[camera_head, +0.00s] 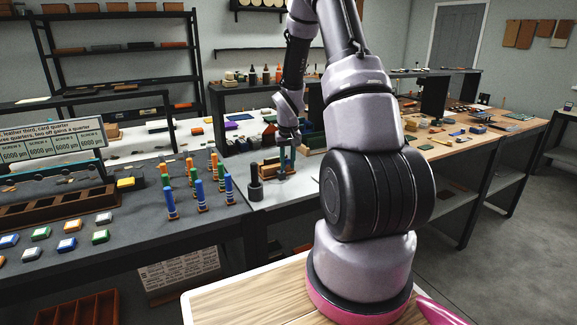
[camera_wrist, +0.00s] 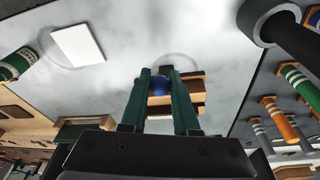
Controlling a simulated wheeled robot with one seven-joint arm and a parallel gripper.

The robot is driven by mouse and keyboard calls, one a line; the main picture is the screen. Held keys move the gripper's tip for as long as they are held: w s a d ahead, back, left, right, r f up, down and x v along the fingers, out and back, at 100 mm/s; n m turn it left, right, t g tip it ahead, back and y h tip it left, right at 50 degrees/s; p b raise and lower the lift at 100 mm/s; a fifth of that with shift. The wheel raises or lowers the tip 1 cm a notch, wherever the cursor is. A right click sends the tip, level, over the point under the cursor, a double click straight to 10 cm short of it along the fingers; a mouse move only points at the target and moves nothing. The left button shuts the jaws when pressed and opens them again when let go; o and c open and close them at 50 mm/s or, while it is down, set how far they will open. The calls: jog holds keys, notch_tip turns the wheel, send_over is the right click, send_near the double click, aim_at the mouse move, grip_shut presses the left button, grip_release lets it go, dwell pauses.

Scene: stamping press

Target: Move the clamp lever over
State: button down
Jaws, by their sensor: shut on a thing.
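My gripper (camera_head: 286,165) reaches down over the pale bench top beyond my arm. In the wrist view its two green fingers (camera_wrist: 161,78) stand on either side of a round blue knob (camera_wrist: 160,87), shut on it. I take the knob as the end of the clamp lever. Wooden pieces (camera_wrist: 190,85) lie just behind and beside the knob. In the head view a brown wooden block (camera_head: 266,171) shows beside the fingers, and the knob is too small to make out. The lever's shaft and pivot are hidden.
A dark upright cylinder (camera_head: 255,186) stands left of my gripper and also shows in the wrist view (camera_wrist: 268,22). Several striped pegs (camera_head: 200,195) stand farther left.

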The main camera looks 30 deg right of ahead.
jog(key=w+g, duration=0.1)
jog(key=w+r+g, duration=0.1)
jog(key=g, duration=0.1)
jog(key=shift+w+r, duration=0.1)
jog(key=shift+w, duration=0.1)
jog(key=shift+w+a+r+g, duration=0.1)
jog(key=shift+w+r+g, duration=0.1)
jog(key=shift+w+g, duration=0.75)
jog(key=shift+w+r+g, duration=0.15)
jog(key=shift+w+g, duration=0.25)
jog(key=shift+g, duration=0.95)
jog(key=c, duration=0.7)
grip_release()
jog(key=shift+o, duration=0.2)
jog(key=v, duration=1)
jog(key=shift+w+r, duration=0.25)
jog(key=shift+w, duration=0.05)
jog(key=shift+a, duration=0.2)
